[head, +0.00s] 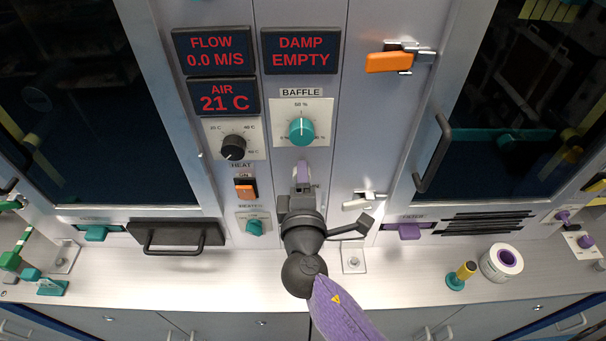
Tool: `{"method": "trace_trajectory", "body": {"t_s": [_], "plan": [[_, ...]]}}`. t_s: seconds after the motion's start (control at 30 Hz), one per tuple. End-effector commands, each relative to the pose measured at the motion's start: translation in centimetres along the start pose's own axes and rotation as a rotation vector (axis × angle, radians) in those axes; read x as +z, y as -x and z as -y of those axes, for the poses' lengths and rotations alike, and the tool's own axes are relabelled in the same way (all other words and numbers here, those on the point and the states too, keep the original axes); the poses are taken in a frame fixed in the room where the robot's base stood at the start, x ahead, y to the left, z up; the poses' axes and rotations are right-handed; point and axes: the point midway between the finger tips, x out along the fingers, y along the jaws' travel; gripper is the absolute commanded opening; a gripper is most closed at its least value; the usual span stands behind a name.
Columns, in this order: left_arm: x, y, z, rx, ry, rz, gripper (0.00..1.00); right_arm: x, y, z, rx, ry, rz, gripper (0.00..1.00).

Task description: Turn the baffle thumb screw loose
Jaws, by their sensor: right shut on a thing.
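The baffle dial (301,130) is a teal knob on a white scale plate under the BAFFLE label, with its pointer up near the 50 % mark. My right gripper (303,181) comes up from below and is just under this dial, facing the panel. It is shut on a small purple piece (303,170), which appears to be the baffle thumb screw. The fingers and wrist hide part of it, so its thread and how far it is turned cannot be seen. My left gripper is not in view.
Left of my right gripper are the heat knob (233,147), an orange switch (245,188) and a teal knob (255,227). An orange latch (389,62) and a white latch (359,201) are at right. A tape roll (501,262) stands on the ledge.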

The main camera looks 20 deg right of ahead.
Motion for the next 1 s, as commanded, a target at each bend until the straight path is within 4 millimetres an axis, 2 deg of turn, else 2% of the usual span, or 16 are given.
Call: {"method": "trace_trajectory", "body": {"t_s": [0.4, 0.73, 1.0], "plan": [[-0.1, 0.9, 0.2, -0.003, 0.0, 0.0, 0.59, 0.0, 0.0, 0.0, -0.001, 0.206, -0.001, 0.0], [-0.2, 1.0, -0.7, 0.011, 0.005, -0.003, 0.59, 0.0, 0.0, 0.0, -0.002, 0.248, -0.001, 0.0], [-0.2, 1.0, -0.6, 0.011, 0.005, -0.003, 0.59, 0.0, 0.0, 0.1, -0.002, 0.249, -0.001, 0.0]]}}
